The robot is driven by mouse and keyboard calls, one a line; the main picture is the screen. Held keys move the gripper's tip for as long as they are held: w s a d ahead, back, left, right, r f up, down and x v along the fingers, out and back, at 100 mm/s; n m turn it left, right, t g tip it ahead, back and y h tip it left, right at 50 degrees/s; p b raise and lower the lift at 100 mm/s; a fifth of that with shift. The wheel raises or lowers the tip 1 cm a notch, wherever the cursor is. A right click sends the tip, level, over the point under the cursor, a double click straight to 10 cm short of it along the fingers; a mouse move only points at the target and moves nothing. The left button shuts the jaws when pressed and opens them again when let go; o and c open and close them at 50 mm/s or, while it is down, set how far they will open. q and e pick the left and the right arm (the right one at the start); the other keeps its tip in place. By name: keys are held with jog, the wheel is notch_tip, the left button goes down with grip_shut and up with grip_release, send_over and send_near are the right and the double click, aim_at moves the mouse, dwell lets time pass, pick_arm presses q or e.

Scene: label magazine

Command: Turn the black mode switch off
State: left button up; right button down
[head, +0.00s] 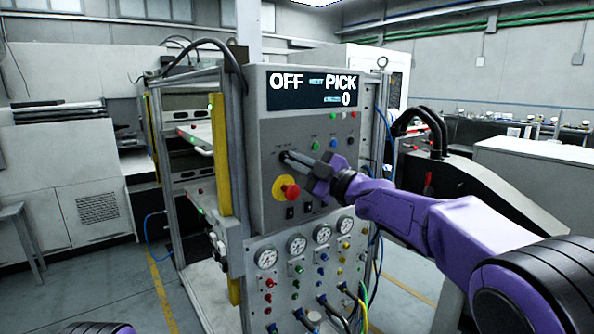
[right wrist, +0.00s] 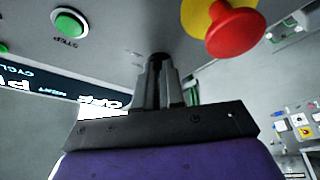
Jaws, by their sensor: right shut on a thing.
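The black mode switch (right wrist: 158,57) shows as a small dark knob between my right fingertips in the right wrist view. In the head view the fingers mostly hide it, so its exact angle cannot be told. My right gripper (head: 287,156) reaches in from the right to the grey control panel (head: 262,210) and is shut on the switch. The fingers also show in the right wrist view (right wrist: 158,82). The panel's display (head: 312,88) reads "OFF", "PICK" and "0". My left gripper is not in view.
A red emergency button on a yellow base (head: 291,192) sits just below my right gripper. A green button (right wrist: 69,22) lies close by in the right wrist view. Gauges (head: 297,243) and hoses fill the lower panel. A yellow post (head: 218,155) stands left of the panel.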

jog(key=shift+r+n+g, duration=0.2)
jog(key=shift+n+g, duration=0.15)
jog(key=shift+n, duration=0.55)
jog(key=shift+r+n+g, duration=0.2)
jog(key=shift+n+g, duration=0.15)
jog(key=shift+n, duration=0.55)
jog(key=shift+d, duration=0.1)
jog(key=c, duration=1.4)
grip_release()
jog(key=shift+o, duration=0.8)
jog(key=shift+f, duration=0.1)
jog(key=shift+f+b, duration=0.15)
jog(key=shift+b, duration=0.2)
jog(key=b+v, duration=0.4)
jog(key=v, duration=0.6)
jog(key=shift+d+r, duration=0.15)
jog(key=shift+r, duration=0.05)
